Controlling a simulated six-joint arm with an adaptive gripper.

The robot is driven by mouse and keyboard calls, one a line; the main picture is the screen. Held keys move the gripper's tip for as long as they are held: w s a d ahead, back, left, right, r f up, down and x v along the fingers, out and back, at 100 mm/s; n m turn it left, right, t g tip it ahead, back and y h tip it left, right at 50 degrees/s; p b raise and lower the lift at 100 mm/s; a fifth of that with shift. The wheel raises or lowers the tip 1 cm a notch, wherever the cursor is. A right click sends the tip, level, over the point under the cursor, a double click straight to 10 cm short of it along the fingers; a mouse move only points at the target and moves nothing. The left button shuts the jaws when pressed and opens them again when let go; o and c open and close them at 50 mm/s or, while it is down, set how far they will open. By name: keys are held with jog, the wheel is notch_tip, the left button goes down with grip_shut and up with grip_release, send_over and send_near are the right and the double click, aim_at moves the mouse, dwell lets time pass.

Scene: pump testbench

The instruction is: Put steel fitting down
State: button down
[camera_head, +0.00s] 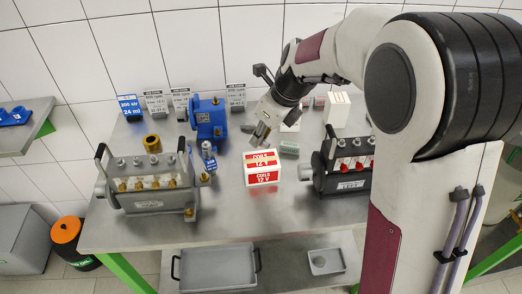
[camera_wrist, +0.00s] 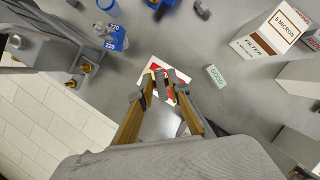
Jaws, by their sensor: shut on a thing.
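My gripper (camera_head: 262,136) hangs at the middle of the bench, just above and behind the red and white COILS 12 V box (camera_head: 262,168). In the wrist view my gripper (camera_wrist: 165,86) has its two brass-coloured fingers close together on a small grey piece, the steel fitting (camera_wrist: 162,84). Its shape is mostly hidden by the fingertips. The COILS box (camera_wrist: 154,72) shows below and around the fingertips in that view. The fitting appears to be held above the surface; whether it touches the box I cannot tell.
A grey-green GOOD block (camera_head: 289,148) lies right of the gripper. A blue pump (camera_head: 208,117) stands at the back left. Pump units stand left (camera_head: 150,188) and right (camera_head: 345,165). A white filter box (camera_head: 337,109) is at the back right. Bare bench lies in front of the COILS box.

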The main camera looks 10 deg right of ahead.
aim_at(264, 146)
jog(key=shift+f, duration=0.95)
jog(key=shift+f, duration=1.85)
jog(key=shift+f, duration=0.15)
jog(key=c, duration=1.9)
grip_release()
jog(key=v, duration=1.2)
